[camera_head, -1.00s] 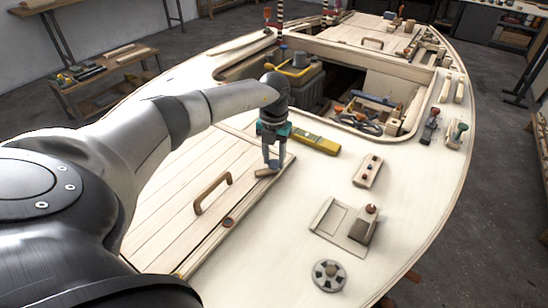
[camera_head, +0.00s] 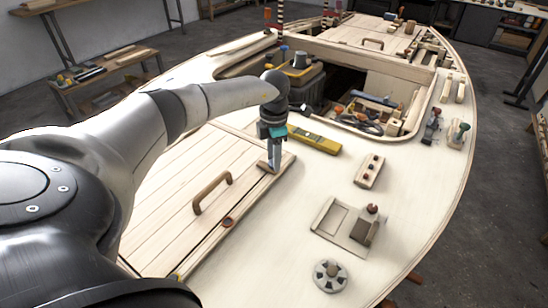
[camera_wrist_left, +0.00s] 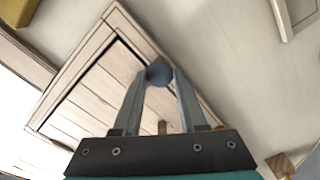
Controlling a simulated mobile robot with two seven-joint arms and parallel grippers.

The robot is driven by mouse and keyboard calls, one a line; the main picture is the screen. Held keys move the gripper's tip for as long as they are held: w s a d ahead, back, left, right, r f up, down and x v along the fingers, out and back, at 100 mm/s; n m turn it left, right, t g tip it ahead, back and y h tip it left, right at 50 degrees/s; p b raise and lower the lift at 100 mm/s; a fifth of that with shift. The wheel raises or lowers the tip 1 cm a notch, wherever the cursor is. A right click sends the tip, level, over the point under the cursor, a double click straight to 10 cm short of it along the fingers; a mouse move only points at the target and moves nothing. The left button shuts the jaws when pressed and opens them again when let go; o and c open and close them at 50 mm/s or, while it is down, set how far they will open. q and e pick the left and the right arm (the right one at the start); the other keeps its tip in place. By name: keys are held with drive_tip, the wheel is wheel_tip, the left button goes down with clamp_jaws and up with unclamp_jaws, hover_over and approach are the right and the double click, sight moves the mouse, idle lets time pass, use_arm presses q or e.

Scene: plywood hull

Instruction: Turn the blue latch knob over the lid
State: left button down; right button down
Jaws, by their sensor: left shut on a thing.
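The blue latch knob (camera_wrist_left: 159,74) is a small round knob at the corner of the plank lid. The lid (camera_wrist_left: 93,92) has a dark seam near its edge, and in the head view the lid (camera_head: 165,180) carries a wooden bar handle (camera_head: 212,192). My left gripper (camera_head: 271,168) points down at the lid's far right corner. In the wrist view my left gripper (camera_wrist_left: 160,78) has its fingertips on both sides of the knob, shut on it. In the head view the fingers hide the knob. My right gripper is not in view.
A yellow level (camera_head: 314,140) lies close behind the gripper. An open hatch (camera_head: 375,75) holds tools. A reddish disc (camera_head: 227,222) sits on the lid's edge.

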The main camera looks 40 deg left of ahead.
use_arm(q)
drive_tip(key=shift+m, duration=0.4)
drive_tip(key=shift+c, duration=2.2)
unclamp_jaws()
wheel_tip(320, 180, up, 15)
drive_tip(key=p, duration=0.2)
drive_tip(key=shift+r, duration=0.15)
